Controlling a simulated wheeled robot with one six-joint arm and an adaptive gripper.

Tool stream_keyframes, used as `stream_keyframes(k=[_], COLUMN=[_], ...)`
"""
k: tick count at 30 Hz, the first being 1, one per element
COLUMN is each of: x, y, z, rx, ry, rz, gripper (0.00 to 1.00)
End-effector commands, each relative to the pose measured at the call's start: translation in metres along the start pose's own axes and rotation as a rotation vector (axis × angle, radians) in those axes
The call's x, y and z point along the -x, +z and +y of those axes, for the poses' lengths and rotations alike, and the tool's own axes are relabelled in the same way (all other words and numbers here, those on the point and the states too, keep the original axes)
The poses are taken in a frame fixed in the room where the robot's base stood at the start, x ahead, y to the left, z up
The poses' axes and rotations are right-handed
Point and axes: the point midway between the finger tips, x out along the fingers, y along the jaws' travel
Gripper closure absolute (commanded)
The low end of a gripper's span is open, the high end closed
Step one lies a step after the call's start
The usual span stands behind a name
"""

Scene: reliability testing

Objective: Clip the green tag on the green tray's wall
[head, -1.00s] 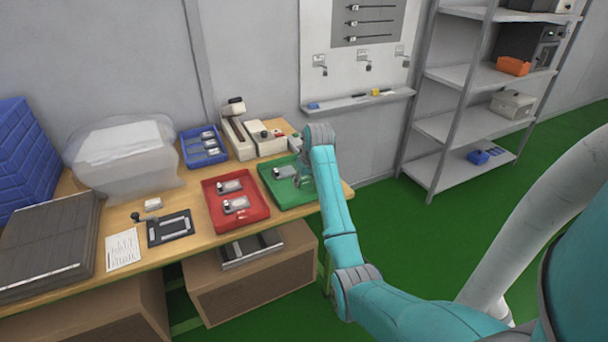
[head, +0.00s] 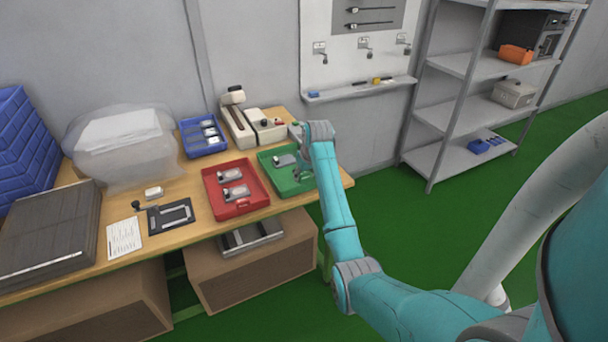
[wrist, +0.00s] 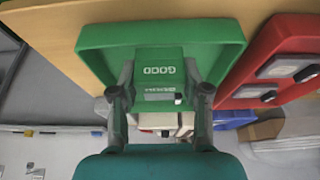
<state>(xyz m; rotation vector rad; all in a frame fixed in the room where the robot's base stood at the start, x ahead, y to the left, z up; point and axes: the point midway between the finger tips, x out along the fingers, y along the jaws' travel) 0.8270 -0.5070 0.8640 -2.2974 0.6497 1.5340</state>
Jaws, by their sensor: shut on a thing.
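The green tag (wrist: 158,70), marked GOOD with smaller lettering below, is between the fingers of my gripper (wrist: 160,82) in the wrist view. My gripper is shut on it. The green tray (wrist: 95,35) lies directly behind the tag, and the tag overlaps the tray's wall in this view. I cannot tell whether the tag touches or straddles the wall.
A red tray (head: 240,208) with two grey devices stands just left of the green tray. A scale-like instrument (head: 265,128) and a blue bin (head: 190,150) stand behind. The wall and shelf rack (head: 440,150) are to the right.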

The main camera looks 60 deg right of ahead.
Motion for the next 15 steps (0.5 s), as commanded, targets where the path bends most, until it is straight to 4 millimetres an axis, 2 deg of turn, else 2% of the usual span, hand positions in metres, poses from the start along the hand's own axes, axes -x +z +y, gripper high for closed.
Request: stream_keyframes(k=[15], x=[-0.0007], y=[0.0048], z=[0.0000], rx=[0.001], ry=[0.000], rz=[0.000], gripper=[0.80])
